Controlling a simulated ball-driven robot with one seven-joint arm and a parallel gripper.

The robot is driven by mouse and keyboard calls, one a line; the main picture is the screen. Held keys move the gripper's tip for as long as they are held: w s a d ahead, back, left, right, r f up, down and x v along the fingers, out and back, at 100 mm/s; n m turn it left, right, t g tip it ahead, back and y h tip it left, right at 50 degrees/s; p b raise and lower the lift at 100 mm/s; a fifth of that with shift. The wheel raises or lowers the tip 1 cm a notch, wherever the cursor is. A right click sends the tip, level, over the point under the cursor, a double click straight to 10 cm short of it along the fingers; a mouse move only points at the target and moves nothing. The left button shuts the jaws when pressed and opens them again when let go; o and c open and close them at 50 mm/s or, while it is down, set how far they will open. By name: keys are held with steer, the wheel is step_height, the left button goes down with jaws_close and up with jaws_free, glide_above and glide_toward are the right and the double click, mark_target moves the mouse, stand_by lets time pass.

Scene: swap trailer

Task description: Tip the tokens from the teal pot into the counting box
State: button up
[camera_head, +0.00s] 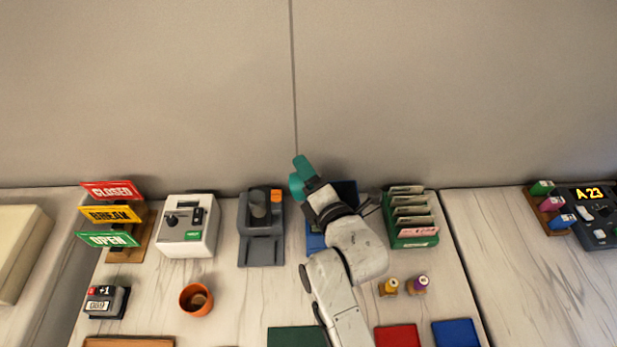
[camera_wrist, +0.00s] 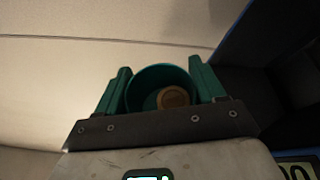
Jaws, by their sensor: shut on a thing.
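My gripper (camera_head: 303,181) is shut on the teal pot (camera_head: 296,186) and holds it up near the back wall. In the wrist view the pot (camera_wrist: 137,82) sits between the two green fingers (camera_wrist: 158,84). A tan round token (camera_wrist: 173,97) shows inside it; whether more lie there I cannot tell. A blue box with a dark inside (camera_head: 315,241), seemingly the counting box, stands behind my arm, which hides much of it. The pot's exact tilt is unclear.
Left of the blue box is a grey machine (camera_head: 261,250); right is a green card rack (camera_head: 413,235).

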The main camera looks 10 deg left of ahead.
steer(key=shift+d+f+m+y+b, duration=0.25)
steer(key=shift+m+b, duration=0.25)
steer(key=shift+b, duration=0.3)
steer(key=shift+w+d+r+m+t+y+b, duration=0.1)
steer(key=shift+d+m+t+y+b, duration=0.15)
steer(key=shift+m+b, duration=0.55)
steer(key=shift+w+d+r+m+t+y+b, duration=0.15)
steer(key=shift+m+t+b, duration=0.3)
steer(key=shift+b, duration=0.65)
steer(key=shift+s+d+r+m+t+y+b, duration=0.1)
steer(key=shift+d+m+y+b, duration=0.05)
steer(key=shift+m+b, duration=0.7)
stand_by(3.0)
steer(key=shift+r, duration=0.1)
stand_by(0.9)
